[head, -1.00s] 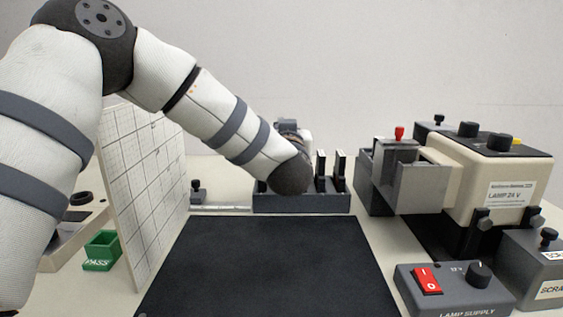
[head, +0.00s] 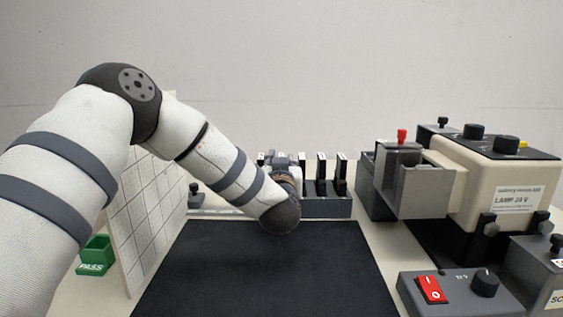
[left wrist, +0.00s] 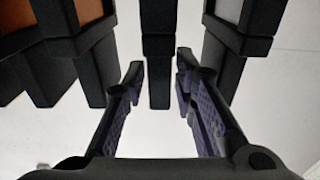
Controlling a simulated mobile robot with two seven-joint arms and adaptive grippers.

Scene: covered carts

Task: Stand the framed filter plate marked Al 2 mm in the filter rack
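The filter rack (head: 338,208) is a dark grey base at the back of the bench. Several dark framed plates (head: 321,174) stand upright in it; their markings are too small to read, so I cannot tell which is Al 2 mm. My left wrist is in front of the rack's left part and hides some of it. In the left wrist view my left gripper (left wrist: 159,68) is open. One black frame (left wrist: 158,75) seen edge-on lies between its fingers, with a gap on each side. Other frames, one with an orange-brown face (left wrist: 62,22), flank it. My right gripper is out of view.
A black mat (head: 262,275) lies clear in front of the rack. A gridded white board (head: 150,215) and a green PASS bin (head: 96,257) are at left. The lamp housing (head: 490,180) with its grey holder and the lamp supply box (head: 460,292) are at right.

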